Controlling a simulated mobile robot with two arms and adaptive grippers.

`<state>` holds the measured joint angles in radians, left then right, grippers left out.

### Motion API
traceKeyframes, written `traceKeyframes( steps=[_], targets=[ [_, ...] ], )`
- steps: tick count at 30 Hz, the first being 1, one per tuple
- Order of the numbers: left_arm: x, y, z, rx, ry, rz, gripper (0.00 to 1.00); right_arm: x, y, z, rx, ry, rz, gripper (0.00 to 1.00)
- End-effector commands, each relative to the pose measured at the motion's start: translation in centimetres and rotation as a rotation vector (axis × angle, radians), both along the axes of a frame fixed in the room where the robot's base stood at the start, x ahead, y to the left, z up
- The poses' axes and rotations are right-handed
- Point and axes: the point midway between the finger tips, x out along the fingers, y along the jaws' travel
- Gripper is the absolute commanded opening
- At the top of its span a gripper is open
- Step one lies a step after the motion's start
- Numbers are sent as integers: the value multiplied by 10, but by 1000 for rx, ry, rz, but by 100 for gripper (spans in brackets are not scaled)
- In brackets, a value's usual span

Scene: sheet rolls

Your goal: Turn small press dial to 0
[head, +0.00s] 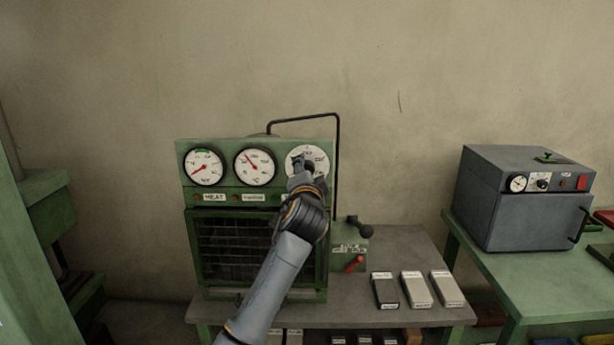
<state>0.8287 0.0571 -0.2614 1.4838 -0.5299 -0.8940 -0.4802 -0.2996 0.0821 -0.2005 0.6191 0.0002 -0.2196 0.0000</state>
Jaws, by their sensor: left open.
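A green press unit (258,143) stands on a grey bench against the wall. Its front panel carries two gauges with red needles, a left one (204,166) and a middle one (255,167). A round white dial (318,154) with dark marks sits at the right end of the panel. My left gripper (299,163) is open in front of this dial and covers its lower left part. The dial's knob and setting are mostly hidden, and I cannot tell whether the fingers touch it. My right gripper is not in view.
A black bar handle (337,135) rises behind the press. A lever with a black knob (366,230) and a red lever (354,264) are at its right. Several labelled blocks (416,288) lie on the bench. A grey oven box (526,199) stands on a green table at right.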

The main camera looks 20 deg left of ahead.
Motion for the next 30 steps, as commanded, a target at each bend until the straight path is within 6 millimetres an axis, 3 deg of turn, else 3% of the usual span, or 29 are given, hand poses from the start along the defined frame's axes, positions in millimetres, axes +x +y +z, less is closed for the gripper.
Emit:
traceKeyframes(
  steps=[8,21,30],
  targets=[
    [-25,-8,-1,-1,-1,-1,58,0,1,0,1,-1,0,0],
    [-100,-29,-1,0,0,-1,58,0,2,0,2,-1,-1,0],
    [-115,-33,0,0,1,0,58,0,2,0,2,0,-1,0]
  ],
)
